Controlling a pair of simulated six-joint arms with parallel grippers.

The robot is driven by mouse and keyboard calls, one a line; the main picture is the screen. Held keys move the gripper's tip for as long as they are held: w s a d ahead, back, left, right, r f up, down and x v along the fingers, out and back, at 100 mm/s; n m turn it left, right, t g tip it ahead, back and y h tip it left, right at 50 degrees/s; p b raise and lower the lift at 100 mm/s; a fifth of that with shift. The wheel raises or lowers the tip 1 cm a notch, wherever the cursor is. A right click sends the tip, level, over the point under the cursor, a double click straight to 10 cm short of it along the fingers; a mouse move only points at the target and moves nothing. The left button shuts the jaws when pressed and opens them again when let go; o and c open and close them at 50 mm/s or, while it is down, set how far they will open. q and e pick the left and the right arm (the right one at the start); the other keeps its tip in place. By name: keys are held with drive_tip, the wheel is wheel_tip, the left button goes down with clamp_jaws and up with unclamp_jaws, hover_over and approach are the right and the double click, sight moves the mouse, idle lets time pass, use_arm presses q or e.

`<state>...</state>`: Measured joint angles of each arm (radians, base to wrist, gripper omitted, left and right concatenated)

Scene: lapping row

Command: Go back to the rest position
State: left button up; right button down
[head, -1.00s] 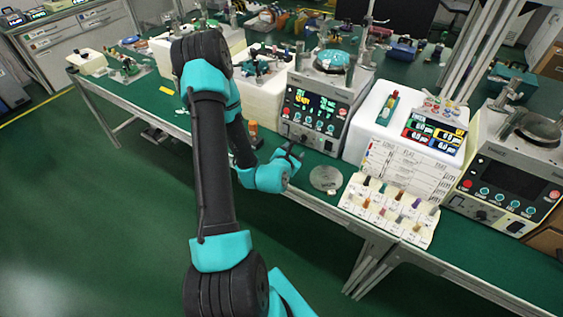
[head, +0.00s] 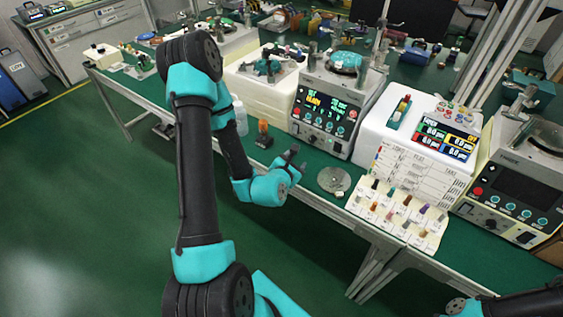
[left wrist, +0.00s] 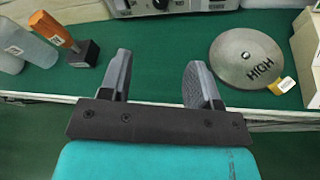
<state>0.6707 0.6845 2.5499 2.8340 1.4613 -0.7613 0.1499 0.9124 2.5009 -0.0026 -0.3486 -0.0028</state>
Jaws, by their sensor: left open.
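My left arm comes in from the left in the head view and bends toward the green bench. Its gripper (head: 292,158) is over the front edge of the bench, left of a round grey disc (head: 334,180). In the left wrist view the two fingers (left wrist: 160,82) stand wide apart with only bare green bench and its edge between them. The disc, marked HIGH (left wrist: 246,58), lies right of the fingers and apart from them. Part of my right arm shows at the bottom right corner of the head view; its fingers are not visible.
An orange-handled block (left wrist: 60,36) and bottles (left wrist: 30,42) stand left of the fingers. The green floor in front of the bench is clear.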

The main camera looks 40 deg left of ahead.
use_arm(q)
drive_tip(key=shift+d, duration=0.1)
idle(0.5)
drive_tip(key=s+d+m+h, duration=0.2)
drive_tip(key=d+m+h, duration=0.2)
drive_tip(key=d+h, duration=0.55)
drive_tip(key=s+d+f+m+g+h, duration=0.3)
drive_tip(key=s+d+m+g, duration=0.3)
drive_tip(key=s+d, duration=0.15)
drive_tip(key=s+d+f+m+g+h, duration=0.25)
drive_tip(key=s+d+m+g, duration=0.35)
drive_tip(key=s, duration=0.3)
drive_tip(key=s+a+f+m+g+y, duration=0.5)
drive_tip(key=a+f+m, duration=0.2)
drive_tip(key=f+m, duration=0.15)
drive_tip(key=w+a+f+m+t+y, duration=0.1)
drive_tip(key=w+f+m+t, duration=0.3)
drive_tip(key=w+m, duration=0.4)
drive_tip(key=w+y, duration=0.1)
drive_tip(key=w, duration=0.3)
drive_tip(key=shift+a, duration=0.15)
